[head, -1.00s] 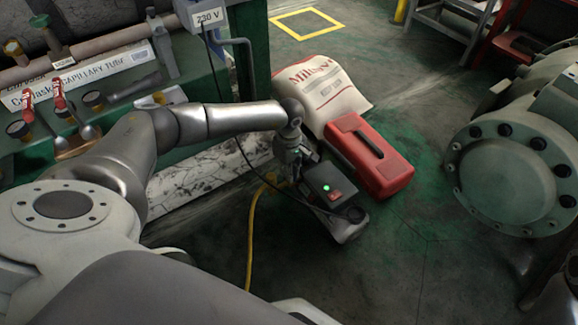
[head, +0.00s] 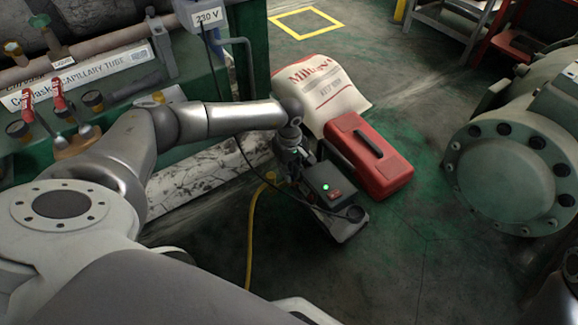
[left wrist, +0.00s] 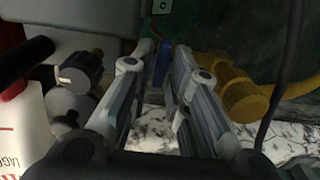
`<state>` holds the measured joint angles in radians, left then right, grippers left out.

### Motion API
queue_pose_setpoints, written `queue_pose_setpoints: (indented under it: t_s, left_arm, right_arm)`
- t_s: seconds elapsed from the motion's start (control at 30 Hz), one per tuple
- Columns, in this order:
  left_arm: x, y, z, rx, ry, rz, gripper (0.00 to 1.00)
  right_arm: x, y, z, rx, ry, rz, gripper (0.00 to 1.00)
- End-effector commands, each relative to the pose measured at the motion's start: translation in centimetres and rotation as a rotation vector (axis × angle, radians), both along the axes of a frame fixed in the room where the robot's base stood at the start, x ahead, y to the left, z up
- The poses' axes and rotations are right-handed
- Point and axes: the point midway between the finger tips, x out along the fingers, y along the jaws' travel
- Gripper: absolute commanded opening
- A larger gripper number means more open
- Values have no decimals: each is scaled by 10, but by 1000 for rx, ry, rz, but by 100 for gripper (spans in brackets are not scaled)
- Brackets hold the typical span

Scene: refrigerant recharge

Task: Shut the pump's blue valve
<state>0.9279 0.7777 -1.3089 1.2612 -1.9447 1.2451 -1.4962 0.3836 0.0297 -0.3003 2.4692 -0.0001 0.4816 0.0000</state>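The pump (head: 331,184), a dark grey box with a lit green light and a red switch, stands on the floor. My left gripper (head: 286,172) is at its left end, pointing down, with its fingers mostly hidden in the head view. In the left wrist view my left gripper (left wrist: 164,58) has its two fingers apart. The blue valve (left wrist: 163,63) shows as a narrow blue handle between the fingertips, with the fingers on either side of it. I cannot tell whether either finger touches it. My right gripper is out of sight.
A yellow hose (head: 251,225) runs from the pump's left side; its yellow fitting (left wrist: 243,92) is close right of the fingers. A dark cable (head: 238,145) hangs nearby. A red case (head: 372,155) and a white sack (head: 322,85) lie behind the pump.

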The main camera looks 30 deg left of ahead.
Motion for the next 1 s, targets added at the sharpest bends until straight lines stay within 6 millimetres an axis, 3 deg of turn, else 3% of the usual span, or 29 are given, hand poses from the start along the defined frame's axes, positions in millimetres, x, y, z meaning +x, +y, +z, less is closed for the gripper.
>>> queue_pose_setpoints:
  t_s: [0.47,1.0]
  left_arm:
    - [1,0,6,-1,-2,2,31]
    - [1,0,105,0,-3,1,31]
  right_arm:
    - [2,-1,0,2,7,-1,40]
    - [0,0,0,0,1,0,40]
